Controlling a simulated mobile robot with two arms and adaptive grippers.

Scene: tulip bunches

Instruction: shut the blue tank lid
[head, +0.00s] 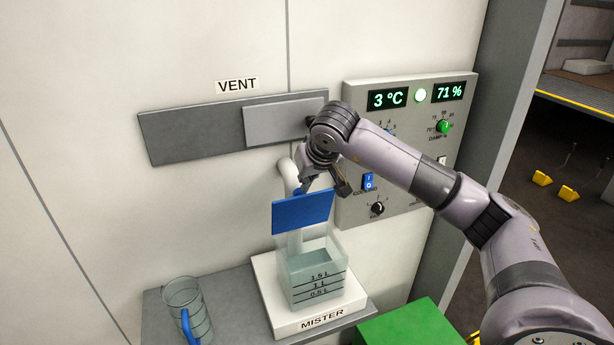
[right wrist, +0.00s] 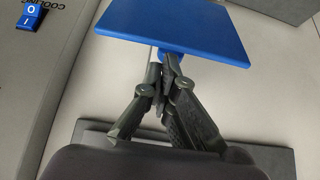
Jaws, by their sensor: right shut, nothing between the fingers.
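The blue lid (head: 303,213) is a flat plate standing open, steeply tilted, above the clear tank (head: 318,292). The tank stands on the white MISTER base, has volume marks and holds some liquid. My right gripper (head: 305,186) is at the lid's upper edge, its fingers closed together with nothing between them. In the right wrist view the shut fingertips (right wrist: 166,66) are right by the edge of the lid (right wrist: 175,28), close to a small blue piece there. I cannot tell whether they touch. My left gripper is not in view.
A clear jug (head: 184,300) with a blue handle stands left of the white base (head: 330,318) on the grey shelf. A control panel (head: 410,200) with knobs and a switch is behind my right arm. The grey VENT slide (head: 195,136) is above left. A green box (head: 410,325) is in front right.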

